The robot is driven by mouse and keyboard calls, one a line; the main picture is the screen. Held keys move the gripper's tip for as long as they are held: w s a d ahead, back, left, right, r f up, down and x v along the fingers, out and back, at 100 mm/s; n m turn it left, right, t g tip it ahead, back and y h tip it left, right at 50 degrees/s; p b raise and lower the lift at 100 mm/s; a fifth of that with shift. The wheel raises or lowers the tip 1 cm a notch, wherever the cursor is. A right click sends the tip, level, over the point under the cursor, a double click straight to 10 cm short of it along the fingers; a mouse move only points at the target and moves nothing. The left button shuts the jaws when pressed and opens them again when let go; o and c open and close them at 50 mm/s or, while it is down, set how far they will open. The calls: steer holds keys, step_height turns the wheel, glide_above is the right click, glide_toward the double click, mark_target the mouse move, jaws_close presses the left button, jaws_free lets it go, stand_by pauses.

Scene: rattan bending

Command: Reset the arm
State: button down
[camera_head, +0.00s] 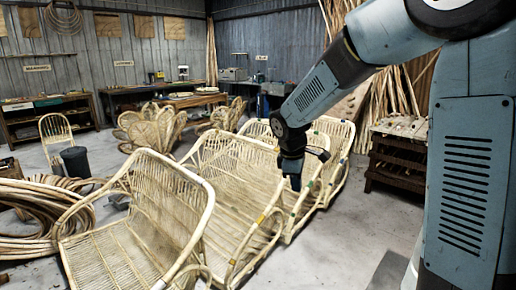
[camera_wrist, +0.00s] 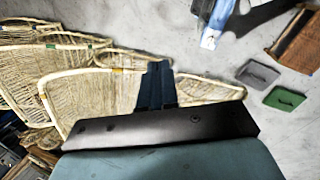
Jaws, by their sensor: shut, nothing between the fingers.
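My gripper (camera_head: 295,181) hangs at the end of my bent blue-grey arm in the head view. It points down, in front of a row of rattan seats (camera_head: 235,178). In the wrist view my gripper (camera_wrist: 157,72) shows as dark fingers set close together, shut and empty. Rattan seats (camera_wrist: 84,98) lie beyond and to the left of it there. I cannot tell whether the gripper touches the rattan.
A large rattan chair (camera_head: 140,225) stands at the front left beside coiled rattan (camera_head: 28,222). A dark wooden rack (camera_head: 396,155) stands on the right. A grey pad (camera_wrist: 258,74) and a green pad (camera_wrist: 284,98) lie on the bare floor. Workbenches line the back wall.

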steer(key=s+d+r+m+t, duration=0.1)
steer(key=s+d+r+m, duration=0.2)
steer(key=s, duration=0.5)
steer(key=s+d+r+m+t+y, duration=0.1)
steer(key=s+d+r+m, duration=0.3)
steer(key=s, duration=0.5)
steer(key=s+d+r+m+t+y, duration=0.1)
steer(key=s+d+r+m, duration=0.3)
steer(key=s+m, duration=0.3)
steer(key=shift+s+d, duration=0.55)
steer(key=shift+s, duration=0.6)
